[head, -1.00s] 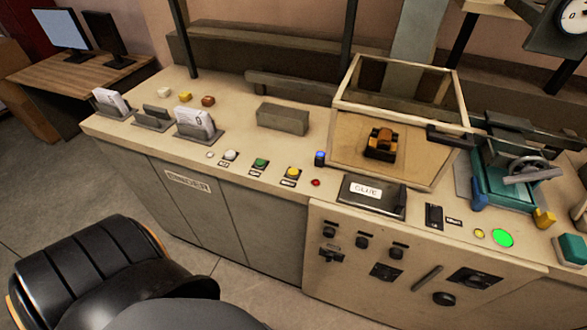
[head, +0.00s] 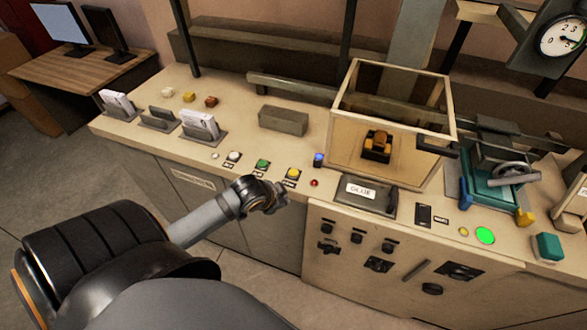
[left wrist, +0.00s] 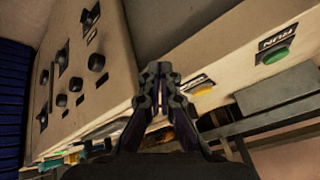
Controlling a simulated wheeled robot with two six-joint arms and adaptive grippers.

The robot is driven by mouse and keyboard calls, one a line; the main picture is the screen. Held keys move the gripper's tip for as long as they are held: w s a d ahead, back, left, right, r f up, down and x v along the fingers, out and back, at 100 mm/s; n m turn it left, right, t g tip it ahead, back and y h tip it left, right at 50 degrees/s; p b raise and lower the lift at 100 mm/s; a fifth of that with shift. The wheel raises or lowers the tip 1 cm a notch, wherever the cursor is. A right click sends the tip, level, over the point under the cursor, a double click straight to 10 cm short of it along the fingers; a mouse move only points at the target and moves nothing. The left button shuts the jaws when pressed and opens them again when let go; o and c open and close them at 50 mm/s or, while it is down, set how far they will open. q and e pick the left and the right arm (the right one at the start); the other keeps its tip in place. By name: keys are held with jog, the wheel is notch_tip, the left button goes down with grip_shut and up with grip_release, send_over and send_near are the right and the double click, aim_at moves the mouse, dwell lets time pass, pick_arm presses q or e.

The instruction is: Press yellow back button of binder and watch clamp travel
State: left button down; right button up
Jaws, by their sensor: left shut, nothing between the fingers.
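The yellow button (head: 292,173) sits on a small labelled plate near the binder counter's front edge, right of the green button (head: 262,164). My left gripper (head: 277,196) is shut and empty, in front of the counter edge just below the yellow button and apart from it. In the left wrist view the shut fingertips (left wrist: 159,70) point at the counter edge, with the yellow button (left wrist: 204,90) to their right. A black and orange block (head: 377,147) stands inside a clear-walled case; I cannot tell if it is the clamp. My right gripper is not in view.
A white button (head: 234,156), a blue-topped post (head: 318,160) and a small red light (head: 314,183) flank the buttons. A dark GLUE lid (head: 363,194) lies right. A teal machine (head: 492,186) and lit green lamp (head: 485,235) are further right.

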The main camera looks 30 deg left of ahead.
pick_arm(q)
notch_tip(320, 180, up, 4)
jog(key=w+m, duration=0.1)
jog(key=m, duration=0.1)
notch_tip(320, 180, up, 9)
jog(key=m+t+h, duration=0.2)
jog(key=m, duration=0.2)
send_over(292, 174)
notch_tip(292, 174, down, 8)
jog(key=b, duration=0.8)
jog(key=shift+a+f, duration=0.1)
jog(key=shift+f, duration=0.15)
jog(key=shift+f+b, duration=0.25)
jog(key=shift+b, duration=0.15)
jog(key=shift+r, duration=0.1)
